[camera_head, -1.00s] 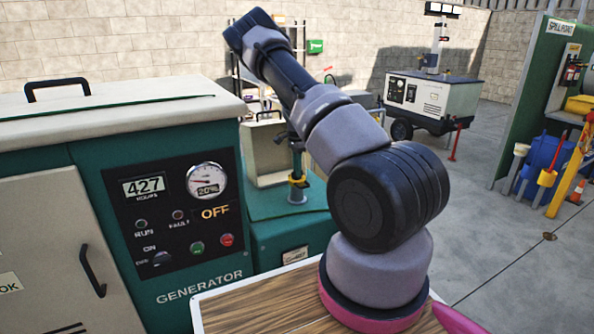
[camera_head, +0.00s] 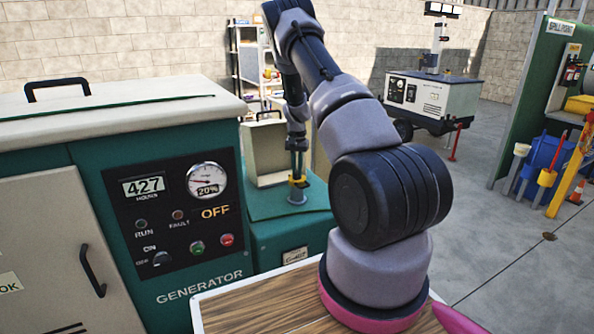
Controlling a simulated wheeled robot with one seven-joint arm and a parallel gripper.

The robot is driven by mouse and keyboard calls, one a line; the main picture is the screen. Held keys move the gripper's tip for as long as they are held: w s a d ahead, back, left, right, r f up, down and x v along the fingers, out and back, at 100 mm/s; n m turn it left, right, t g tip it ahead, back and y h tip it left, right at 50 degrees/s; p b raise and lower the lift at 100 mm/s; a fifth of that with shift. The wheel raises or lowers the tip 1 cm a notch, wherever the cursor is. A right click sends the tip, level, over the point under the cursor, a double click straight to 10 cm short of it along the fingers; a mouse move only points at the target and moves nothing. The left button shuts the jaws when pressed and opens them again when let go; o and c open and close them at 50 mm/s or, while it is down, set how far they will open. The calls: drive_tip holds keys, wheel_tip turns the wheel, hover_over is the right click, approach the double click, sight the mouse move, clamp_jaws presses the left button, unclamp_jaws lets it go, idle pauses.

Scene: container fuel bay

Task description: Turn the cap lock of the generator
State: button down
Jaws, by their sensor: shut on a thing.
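The generator (camera_head: 130,120) is the green cabinet at left with a cream lid and a black panel reading 427 hours, 20% and OFF. On its lower green ledge at right is a small grey round cap (camera_head: 297,197). A yellow lock piece (camera_head: 299,183) sits on top of it. My gripper (camera_head: 298,175) points straight down over the cap, shut on the yellow lock piece. The fingers are small and dark in this view, so the exact contact and the lock's angle are hard to tell. My arm's upper links hide part of the space to the right.
An open cream lid or box (camera_head: 262,150) stands just behind the cap, close to my wrist. A shelf rack (camera_head: 250,60) is by the back wall. A white wheeled unit (camera_head: 430,95) stands farther back. The concrete floor (camera_head: 500,230) at right is mostly clear.

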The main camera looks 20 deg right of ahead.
drive_tip(key=n, duration=0.4)
drive_tip(key=shift+n, duration=2.2)
drive_tip(key=c, duration=0.9)
unclamp_jaws()
drive_tip(key=shift+r, duration=0.1)
wheel_tip(320, 180, up, 11)
drive_tip(key=shift+f, duration=0.15)
